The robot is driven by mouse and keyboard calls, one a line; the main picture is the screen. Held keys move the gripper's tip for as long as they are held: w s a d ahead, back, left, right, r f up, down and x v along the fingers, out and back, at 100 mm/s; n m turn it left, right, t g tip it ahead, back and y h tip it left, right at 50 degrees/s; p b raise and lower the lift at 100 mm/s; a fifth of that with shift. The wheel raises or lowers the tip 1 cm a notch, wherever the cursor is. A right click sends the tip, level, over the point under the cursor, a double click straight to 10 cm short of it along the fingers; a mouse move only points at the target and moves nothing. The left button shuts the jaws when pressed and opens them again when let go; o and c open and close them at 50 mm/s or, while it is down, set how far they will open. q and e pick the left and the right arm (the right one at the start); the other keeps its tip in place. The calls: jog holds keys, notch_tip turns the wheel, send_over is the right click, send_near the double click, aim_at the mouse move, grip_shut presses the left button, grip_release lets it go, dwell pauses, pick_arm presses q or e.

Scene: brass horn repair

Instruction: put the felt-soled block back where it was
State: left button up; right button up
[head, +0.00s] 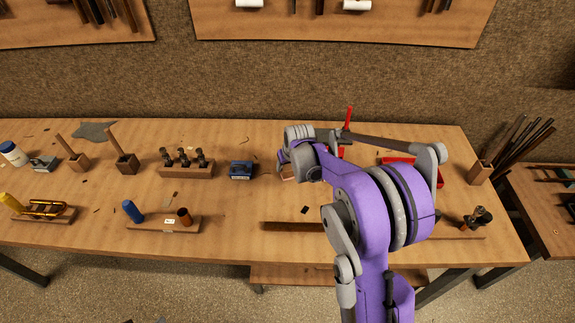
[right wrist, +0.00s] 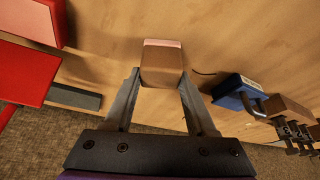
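The felt-soled block (right wrist: 162,64) is a small brown wooden block with a pinkish strip along its far edge in the right wrist view. It sits between the fingertips of my right gripper (right wrist: 160,78), which touch it on both sides. In the head view my right gripper (head: 300,172) is over the middle of the bench, right of the blue tool, and mostly hidden by its own wrist. A bit of the block (head: 288,173) shows below it. Whether the block touches the bench top is hard to tell. My left gripper is not in view.
A blue clamp-like tool (head: 241,170) stands close to the left of the gripper, by a wooden rack of dark pieces (head: 187,170). Red objects (head: 400,160) lie behind my right arm. A dark strip (head: 292,227) lies near the front edge. Bare bench (head: 240,205) shows between.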

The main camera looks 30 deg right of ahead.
jog(key=o, duration=0.4)
jog(key=shift+r, duration=0.3)
jog(key=d+v, duration=0.1)
jog(key=v, duration=1)
jog(key=s+a+f+n, duration=0.1)
jog(key=s+a, duration=0.6)
jog(key=s, duration=0.5)
jog(key=s+a+f+n, duration=0.1)
jog(key=s+a, duration=0.7)
jog(key=s, duration=0.5)
jog(key=shift+a+f+t+y+p, duration=0.2)
jog(key=shift+f+t+y+p, duration=0.2)
jog(key=shift+p, duration=0.05)
